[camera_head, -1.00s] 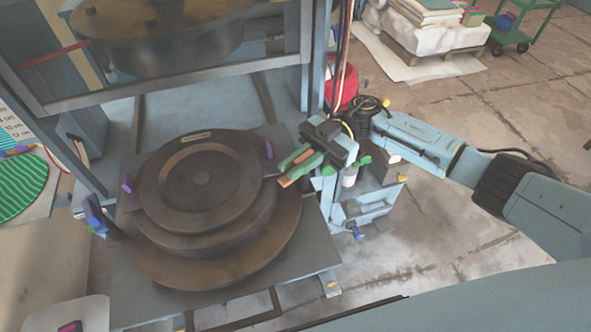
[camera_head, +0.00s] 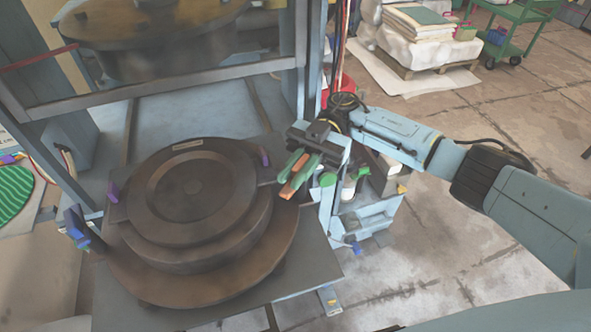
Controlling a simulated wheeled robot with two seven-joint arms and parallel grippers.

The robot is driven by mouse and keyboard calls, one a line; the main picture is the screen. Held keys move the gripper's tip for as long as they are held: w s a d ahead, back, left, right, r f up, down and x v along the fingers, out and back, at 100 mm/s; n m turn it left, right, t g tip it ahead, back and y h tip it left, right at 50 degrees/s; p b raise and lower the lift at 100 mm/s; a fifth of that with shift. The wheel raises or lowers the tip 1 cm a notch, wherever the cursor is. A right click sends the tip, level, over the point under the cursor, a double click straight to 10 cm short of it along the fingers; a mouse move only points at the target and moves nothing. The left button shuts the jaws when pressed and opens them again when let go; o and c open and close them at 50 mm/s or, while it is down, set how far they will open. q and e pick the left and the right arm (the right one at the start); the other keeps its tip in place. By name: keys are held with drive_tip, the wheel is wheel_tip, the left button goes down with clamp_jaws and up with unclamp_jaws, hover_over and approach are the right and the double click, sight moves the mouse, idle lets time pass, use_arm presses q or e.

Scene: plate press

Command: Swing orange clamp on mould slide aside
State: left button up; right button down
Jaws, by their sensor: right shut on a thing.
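The mould (camera_head: 186,187) is a round dark brown stack of discs on the grey slide plate (camera_head: 311,262) of the press. The orange clamp (camera_head: 292,188) is a short bar at the right edge of the mould. My right gripper (camera_head: 298,175), with green fingers, is shut on the clamp, one finger on either side of it. Part of the clamp is hidden by the fingers. My left gripper does not show.
The blue press frame (camera_head: 200,82) crosses behind the mould, with the upper plate (camera_head: 150,30) above. Purple tabs (camera_head: 113,191) stick up at the mould's sides. A blue clamp-like part (camera_head: 76,228) stands at its left. A small blue cart (camera_head: 372,218) stands at the right.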

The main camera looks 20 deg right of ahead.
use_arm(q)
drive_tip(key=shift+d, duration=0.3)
use_arm(e)
drive_tip(key=c, duration=1.4)
unclamp_jaws()
drive_tip(key=shift+c, duration=0.2)
